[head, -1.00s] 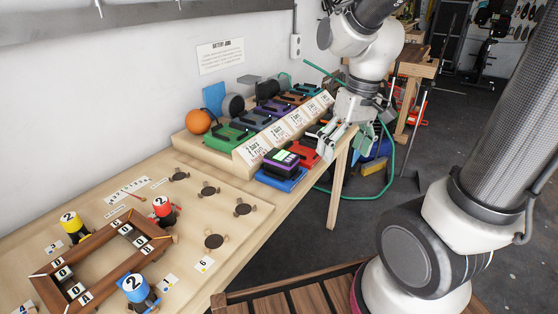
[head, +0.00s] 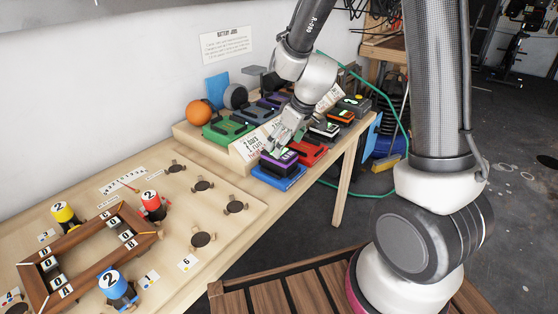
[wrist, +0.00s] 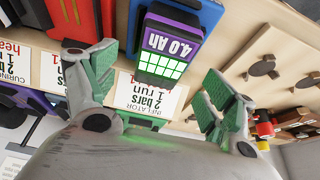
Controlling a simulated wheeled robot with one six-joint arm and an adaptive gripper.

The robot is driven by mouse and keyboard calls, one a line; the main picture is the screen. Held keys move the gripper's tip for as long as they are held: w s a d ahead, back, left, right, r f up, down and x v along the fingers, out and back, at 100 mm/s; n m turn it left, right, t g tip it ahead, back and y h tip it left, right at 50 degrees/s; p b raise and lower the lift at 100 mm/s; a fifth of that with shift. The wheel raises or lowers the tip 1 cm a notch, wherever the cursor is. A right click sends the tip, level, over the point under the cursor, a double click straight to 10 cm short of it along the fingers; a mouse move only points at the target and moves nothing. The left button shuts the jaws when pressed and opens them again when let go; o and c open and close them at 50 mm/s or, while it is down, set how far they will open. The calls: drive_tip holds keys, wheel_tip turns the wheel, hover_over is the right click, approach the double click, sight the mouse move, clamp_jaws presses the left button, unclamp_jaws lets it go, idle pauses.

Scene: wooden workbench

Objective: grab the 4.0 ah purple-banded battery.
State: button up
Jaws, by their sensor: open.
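The purple-banded battery (head: 279,159) sits on a blue base (head: 278,177) at the near edge of the workbench. In the wrist view the battery (wrist: 170,40) shows a purple side marked "4.0 Ah" and lit green bars. My gripper (head: 281,143) is right at the battery in the head view and partly covers it. In the wrist view my gripper (wrist: 158,88) is open, its green-padded fingers wide apart. The battery lies ahead, between the lines of the fingers. Nothing is held, and I cannot tell whether a finger touches it.
A red base (head: 311,153) stands close to the right of the battery, with more batteries beyond. A sloped board of label cards (head: 246,150) and a green base (head: 228,128) are behind. An orange ball (head: 198,113) is at the back left. A board with round stands (head: 203,185) lies left.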

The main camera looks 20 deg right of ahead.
drive_tip(key=x, duration=0.5)
drive_tip(key=shift+s, duration=0.1)
drive_tip(key=shift+f, duration=0.2)
idle(0.4)
drive_tip(key=c, duration=1.6)
